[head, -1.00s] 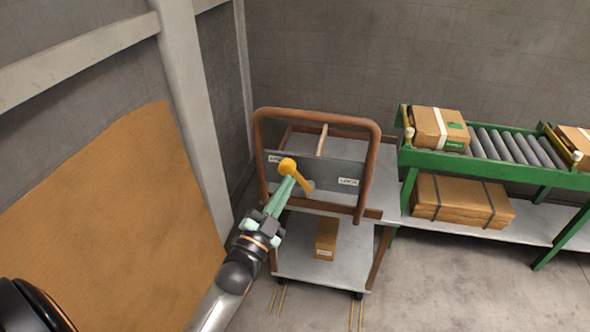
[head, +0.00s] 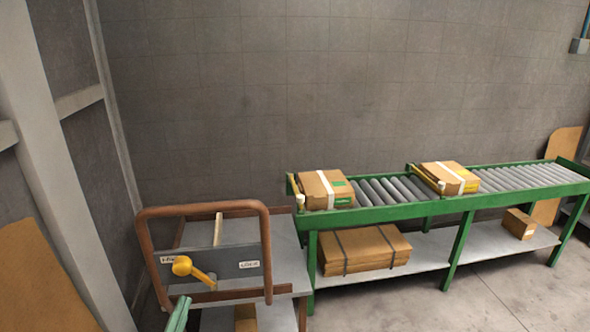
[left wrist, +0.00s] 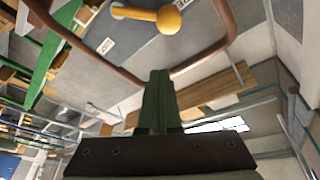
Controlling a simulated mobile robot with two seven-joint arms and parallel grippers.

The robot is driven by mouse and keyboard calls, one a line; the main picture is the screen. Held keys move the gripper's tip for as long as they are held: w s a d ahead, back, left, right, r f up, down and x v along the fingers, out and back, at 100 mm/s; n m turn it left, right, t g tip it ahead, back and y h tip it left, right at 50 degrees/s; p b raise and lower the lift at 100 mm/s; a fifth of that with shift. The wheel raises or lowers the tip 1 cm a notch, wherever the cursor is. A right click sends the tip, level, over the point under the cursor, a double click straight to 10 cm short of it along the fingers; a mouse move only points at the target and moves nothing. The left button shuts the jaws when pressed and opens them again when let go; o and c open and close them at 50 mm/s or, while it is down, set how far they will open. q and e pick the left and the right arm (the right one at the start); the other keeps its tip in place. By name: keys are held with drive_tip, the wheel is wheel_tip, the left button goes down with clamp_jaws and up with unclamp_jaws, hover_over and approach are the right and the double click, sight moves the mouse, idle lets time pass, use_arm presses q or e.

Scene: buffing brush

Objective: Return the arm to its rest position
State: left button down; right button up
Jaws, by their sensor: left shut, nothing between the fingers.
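My left gripper (head: 178,314) shows only its green fingers at the bottom edge of the head view. They are shut and empty, pointing up towards the cart; the rest of that arm is out of frame. In the left wrist view the closed green fingers (left wrist: 158,100) stand in the middle. A lever with a yellow-orange ball knob (head: 181,265) is on the cart's grey panel, its knob to the left. The knob also shows at the top of the left wrist view (left wrist: 168,19), apart from the fingertips. My right gripper is not in view.
The cart's brown tube frame (head: 203,208) rises around the panel. A green roller conveyor (head: 385,214) with cartons (head: 326,189) stands to the right, with strapped cardboard (head: 365,249) on its lower shelf. A pale post (head: 60,170) is at left. Floor at lower right is clear.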

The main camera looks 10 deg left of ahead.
use_arm(q)
drive_tip(key=s+d+f+n+g+h+p, duration=0.1)
drive_tip(key=s+d+f+n+g+h, duration=0.1)
drive_tip(key=s+d+f+g, duration=0.6)
drive_tip(key=s+d+f+n+g+h, duration=0.25)
drive_tip(key=s+d+f+g, duration=0.2)
drive_tip(key=s+f, duration=0.6)
wheel_tip(320, 180, up, 12)
drive_tip(key=a+t+y+p, duration=0.1)
drive_tip(key=a+p, duration=0.1)
drive_tip(key=p, duration=1.4)
drive_tip(key=shift+w+a+f+n+y+p, duration=0.2)
drive_tip(key=shift+w+f+n+y+p, duration=0.05)
drive_tip(key=shift+n+y+p, duration=0.1)
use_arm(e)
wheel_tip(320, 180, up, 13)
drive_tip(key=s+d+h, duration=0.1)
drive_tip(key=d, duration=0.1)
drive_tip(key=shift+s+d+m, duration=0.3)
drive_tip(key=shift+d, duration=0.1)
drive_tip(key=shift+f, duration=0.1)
